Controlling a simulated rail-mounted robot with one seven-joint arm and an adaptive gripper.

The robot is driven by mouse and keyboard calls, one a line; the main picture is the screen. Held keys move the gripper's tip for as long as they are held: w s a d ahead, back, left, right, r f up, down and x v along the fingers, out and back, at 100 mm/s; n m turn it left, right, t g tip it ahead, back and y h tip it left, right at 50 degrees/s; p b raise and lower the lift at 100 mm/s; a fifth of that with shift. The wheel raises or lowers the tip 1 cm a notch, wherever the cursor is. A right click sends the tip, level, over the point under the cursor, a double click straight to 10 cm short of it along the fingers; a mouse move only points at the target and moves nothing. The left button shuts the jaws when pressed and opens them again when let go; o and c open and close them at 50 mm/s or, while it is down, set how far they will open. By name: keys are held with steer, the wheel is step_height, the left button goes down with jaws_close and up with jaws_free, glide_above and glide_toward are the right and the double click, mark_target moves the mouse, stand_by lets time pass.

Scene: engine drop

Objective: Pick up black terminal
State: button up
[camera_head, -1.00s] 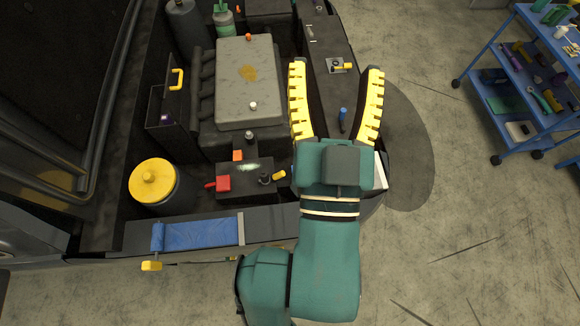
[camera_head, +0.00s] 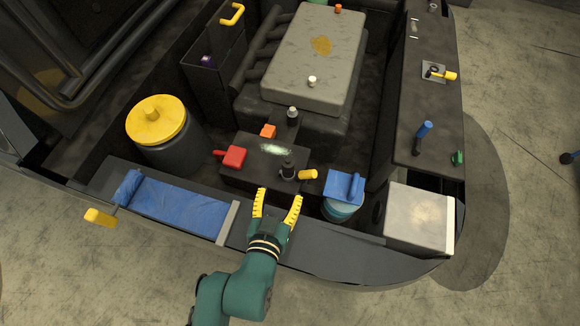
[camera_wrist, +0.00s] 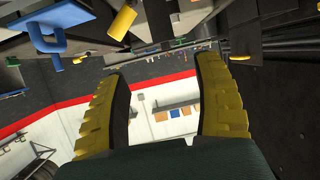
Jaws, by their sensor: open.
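The black terminal (camera_head: 288,169) is a small upright dark piece on the right part of the dark battery (camera_head: 238,179) top, with a yellow-ended piece (camera_head: 308,174) beside it. A red terminal (camera_head: 235,156) is on the battery's left side. My gripper (camera_head: 278,200) is open and empty, its yellow fingers spread near the bay's front edge, just below the black terminal in the picture and apart from it. In the wrist view the open fingers (camera_wrist: 165,78) show. A yellow cylinder (camera_wrist: 122,20) is above them; I cannot make out the black terminal there.
A blue-topped container (camera_head: 343,195) stands right of the battery, a yellow-capped canister (camera_head: 157,120) to its left. A grey engine cover (camera_head: 315,60) is behind. A blue cloth (camera_head: 180,208) lies on the front edge. A pale box (camera_head: 418,218) is at the right corner.

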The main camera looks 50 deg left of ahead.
mark_target(287, 167)
steer(key=b+x, duration=0.1)
steer(key=x, duration=0.6)
steer(key=shift+w+f, duration=0.1)
steer(key=shift+w, duration=0.05)
steer(key=b+x, duration=0.1)
steer(key=x, duration=0.1)
steer(key=b+x, duration=0.1)
steer(key=x, duration=0.2)
steer(key=shift+a, duration=0.5)
steer(key=shift+d, duration=0.1)
jaws_close()
